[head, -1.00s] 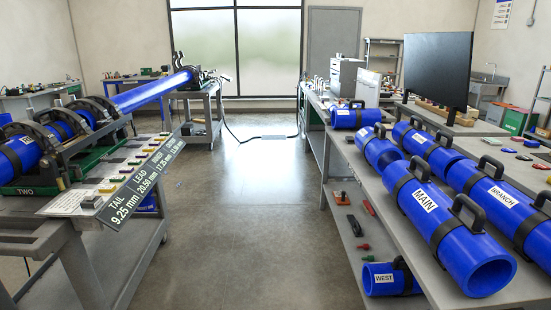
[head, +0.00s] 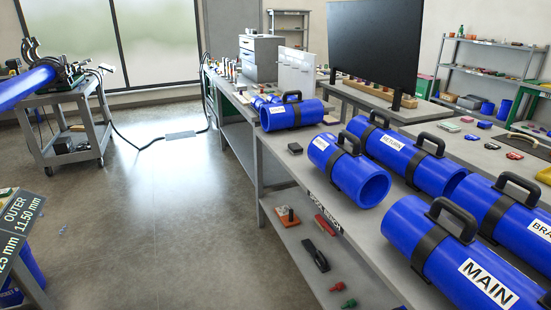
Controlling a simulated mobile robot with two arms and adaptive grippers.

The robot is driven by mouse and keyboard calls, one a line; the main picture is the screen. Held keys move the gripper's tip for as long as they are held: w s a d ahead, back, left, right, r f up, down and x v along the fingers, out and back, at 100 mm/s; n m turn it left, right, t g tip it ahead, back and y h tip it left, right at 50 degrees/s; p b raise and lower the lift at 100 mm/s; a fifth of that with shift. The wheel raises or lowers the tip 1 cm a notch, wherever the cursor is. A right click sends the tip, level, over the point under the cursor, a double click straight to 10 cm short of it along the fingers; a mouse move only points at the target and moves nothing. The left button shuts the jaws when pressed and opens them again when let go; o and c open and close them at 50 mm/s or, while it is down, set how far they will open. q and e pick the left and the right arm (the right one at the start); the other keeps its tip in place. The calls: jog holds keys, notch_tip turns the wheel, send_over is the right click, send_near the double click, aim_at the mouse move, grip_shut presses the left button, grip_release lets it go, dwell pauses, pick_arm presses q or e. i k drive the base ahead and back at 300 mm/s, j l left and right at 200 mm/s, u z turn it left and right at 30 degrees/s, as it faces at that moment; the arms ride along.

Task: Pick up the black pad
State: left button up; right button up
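A small dark, near-black block (head: 295,148), which looks like the black pad, lies on the grey bench top near its left edge. It sits between a short blue pipe (head: 279,117) behind it and another blue pipe (head: 368,184) to its front right. It looks clear of both pipes. A longer black tool-like item (head: 316,256) lies on the lower shelf. Neither of my grippers is in the head view.
The bench (head: 285,172) carries several blue pipes with black handles, including the MAIN pipe (head: 420,240). A large black screen (head: 385,60) stands behind. Open floor (head: 170,220) lies left of the bench, with a cart (head: 65,130) beyond.

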aim_at(295, 149)
jog(key=i+j+z, duration=0.4)
jog(key=z, duration=0.3)
jog(key=i+j+z, duration=0.15)
jog(key=z, duration=0.35)
jog(key=i+j+z, duration=0.2)
jog(key=j, duration=0.15)
jog(key=i+j+z, duration=0.2)
jog(key=j, duration=0.2)
jog(key=i+j+z, duration=0.15)
jog(key=j, duration=0.25)
jog(key=j+z, duration=0.2)
jog(key=j, duration=0.25)
jog(key=i+j+z, duration=0.2)
jog(key=j, duration=0.25)
jog(key=k, duration=0.05)
